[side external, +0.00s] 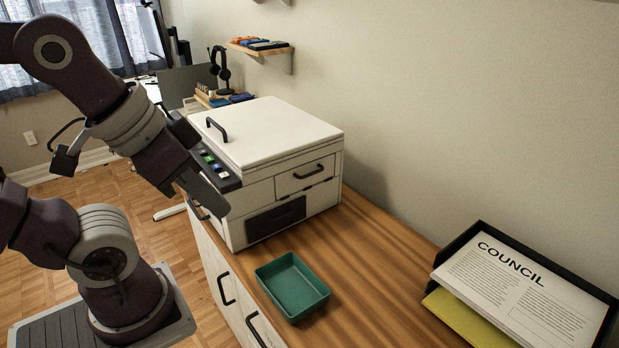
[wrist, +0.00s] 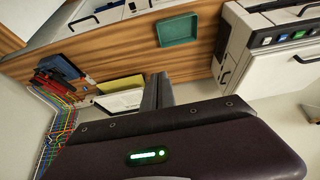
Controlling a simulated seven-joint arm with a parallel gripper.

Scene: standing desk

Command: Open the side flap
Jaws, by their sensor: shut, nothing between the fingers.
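A white printer-like machine (side external: 285,135) stands on the wooden desktop, with its lid down and a black handle on top. Its side facing the camera has a white panel with a black handle (side external: 305,173) and, below it, a dark panel (side external: 275,219). Both look closed; I cannot tell which is the side flap. My gripper (side external: 220,207) is shut and empty, in front of the machine's left side near the button strip. In the wrist view, the gripper fingers (wrist: 158,92) are together and the machine (wrist: 262,70) is at the right, apart from them.
A green tray (side external: 292,286) lies on the desktop (side external: 375,250) in front of the machine. A black paper tray (side external: 475,232) with printed sheets and a yellow folder is at the right. Cabinet doors with black handles (side external: 226,290) are below. Desktop between the trays is clear.

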